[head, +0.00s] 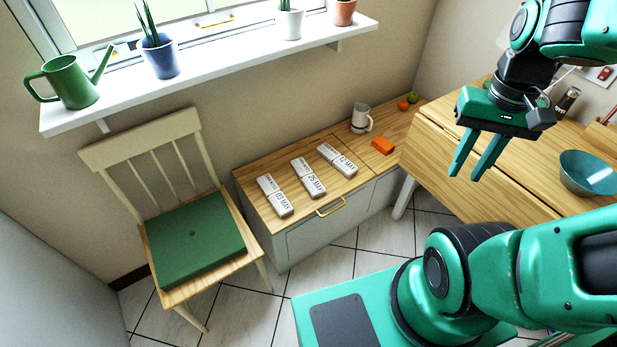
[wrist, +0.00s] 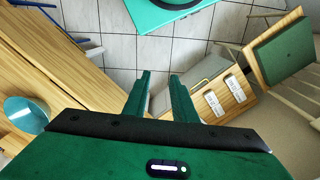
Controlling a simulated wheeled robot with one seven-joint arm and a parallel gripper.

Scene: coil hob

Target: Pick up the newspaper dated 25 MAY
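Three rolled, pale newspapers lie side by side on the low wooden cabinet in the head view. The middle one (head: 309,178) appears to read 25 MAY. The left newspaper (head: 275,196) seems to read 03 MAY, and the right newspaper (head: 337,160) seems to read 12 MAY; the print is small. Two newspapers show in the wrist view, where their dates are unreadable; the third is not visible there. My gripper (head: 466,174) is open and empty, up and to the right of the newspapers, near the wooden table. Its two parted fingers also show in the wrist view (wrist: 160,76).
The cabinet (head: 262,208) also bears a mug (head: 361,118), an orange block (head: 383,146) and small fruit (head: 412,97). A chair with a green cushion (head: 194,238) stands left. The table (head: 450,150) with a teal bowl (head: 588,173) is right. A windowsill (head: 215,65) with pots overhangs behind.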

